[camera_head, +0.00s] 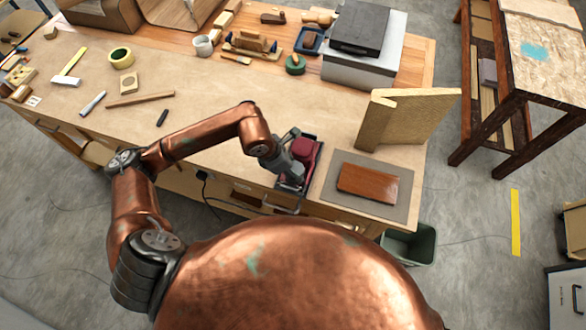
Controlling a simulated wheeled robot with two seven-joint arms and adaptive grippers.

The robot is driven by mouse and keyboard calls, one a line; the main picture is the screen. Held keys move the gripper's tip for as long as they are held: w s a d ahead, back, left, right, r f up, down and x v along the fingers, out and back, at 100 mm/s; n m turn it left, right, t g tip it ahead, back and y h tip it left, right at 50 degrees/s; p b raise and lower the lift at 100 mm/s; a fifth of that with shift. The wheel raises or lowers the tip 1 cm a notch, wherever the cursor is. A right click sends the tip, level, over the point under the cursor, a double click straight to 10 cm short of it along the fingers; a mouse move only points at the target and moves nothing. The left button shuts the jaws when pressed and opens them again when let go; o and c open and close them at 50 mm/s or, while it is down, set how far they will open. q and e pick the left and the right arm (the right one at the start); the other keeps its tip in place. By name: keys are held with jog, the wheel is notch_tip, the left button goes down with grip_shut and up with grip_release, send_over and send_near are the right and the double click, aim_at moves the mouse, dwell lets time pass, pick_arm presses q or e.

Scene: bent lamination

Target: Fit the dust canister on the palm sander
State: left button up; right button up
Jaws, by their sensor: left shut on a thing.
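A dark red, rounded thing, which looks like the palm sander (306,148), sits in a dark shallow tray (313,168) near the table's front edge. My left gripper (295,172) reaches down over the tray from the left, right against the near side of the red thing. It is shut on it, as far as I can see; the fingertips are mostly hidden. I cannot make out the dust canister as a separate thing. My right gripper is out of view.
A brown wooden board (368,182) lies on a grey mat (337,201) just right of the tray. A tan angled panel (408,119) stands behind it. A grey case (362,65) and several tools line the back. The table's middle is mostly clear.

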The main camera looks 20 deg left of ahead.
pick_arm(q)
jog(key=shift+w+a+f, duration=0.1)
jog(key=shift+a+f, duration=0.15)
jog(key=o, duration=1.3)
jog(key=shift+w, duration=0.2)
jog(key=shift+o, duration=0.5)
jog(key=shift+s+d+r, duration=0.1)
jog(key=shift+d+r, duration=0.05)
jog(key=shift+o, duration=0.4)
jog(key=shift+o, duration=0.9)
jog(key=shift+r, duration=0.15)
